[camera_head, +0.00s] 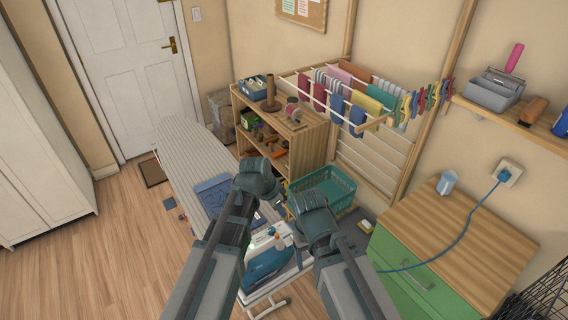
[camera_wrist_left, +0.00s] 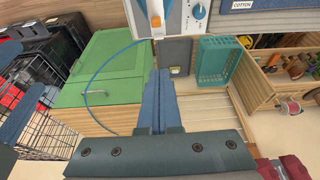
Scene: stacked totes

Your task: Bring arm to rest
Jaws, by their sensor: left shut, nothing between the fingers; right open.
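My left arm rises from the bottom of the head view, with its gripper end (camera_head: 258,179) above the ironing board. In the left wrist view the two blue fingers of my left gripper (camera_wrist_left: 159,97) lie together, shut with nothing between them. My right gripper end (camera_head: 312,205) is lower and to the right, in front of the teal basket; it is open, though its fingers are hard to make out. I see nothing held in it.
The striped ironing board (camera_head: 180,150) carries folded blue cloth (camera_head: 215,191) and a blue iron (camera_head: 268,262) at its near end. A teal basket (camera_head: 338,190), wooden shelf (camera_head: 310,140), drying rack (camera_head: 375,165) and green cabinet (camera_head: 405,280) stand beyond and right. Floor at left is clear.

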